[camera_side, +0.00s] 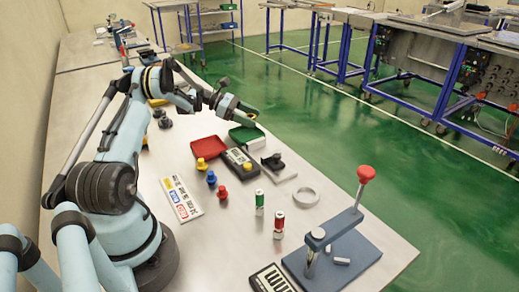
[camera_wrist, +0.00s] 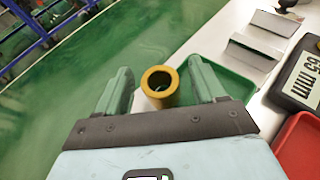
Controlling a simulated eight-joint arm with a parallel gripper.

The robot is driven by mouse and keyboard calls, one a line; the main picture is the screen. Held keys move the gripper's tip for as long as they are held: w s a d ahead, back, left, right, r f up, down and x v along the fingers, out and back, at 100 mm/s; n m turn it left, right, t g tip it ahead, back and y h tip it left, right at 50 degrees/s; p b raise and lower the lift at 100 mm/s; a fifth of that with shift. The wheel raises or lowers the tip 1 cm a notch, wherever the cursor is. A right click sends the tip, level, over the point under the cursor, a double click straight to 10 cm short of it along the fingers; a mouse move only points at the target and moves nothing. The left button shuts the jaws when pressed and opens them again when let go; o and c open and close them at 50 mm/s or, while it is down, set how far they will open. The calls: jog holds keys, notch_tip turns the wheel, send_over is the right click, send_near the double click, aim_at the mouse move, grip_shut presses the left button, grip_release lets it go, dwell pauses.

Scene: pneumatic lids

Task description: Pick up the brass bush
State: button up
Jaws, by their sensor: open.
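The brass bush (camera_wrist: 161,92) is a hollow, yellow-brown cylinder between my gripper's two green fingers in the wrist view. In the side view my gripper (camera_side: 246,111) is at the far right edge of the bench, above and behind the green tray. A small yellow patch at its tip there seems to be the bush (camera_side: 252,116). What the bush rests on is hidden.
The green tray (camera_side: 247,144) and red tray (camera_side: 208,140) lie near my gripper. A dark scale (camera_side: 236,170) and several coloured knobs stand closer. A press with a red knob (camera_side: 366,173) stands at the front right. Green floor lies beyond the bench edge.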

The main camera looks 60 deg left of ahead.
jog(key=shift+w+d, duration=0.1)
jog(key=shift+w, duration=0.05)
grip_shut()
dwell(0.4)
jog(key=shift+r, duration=0.1)
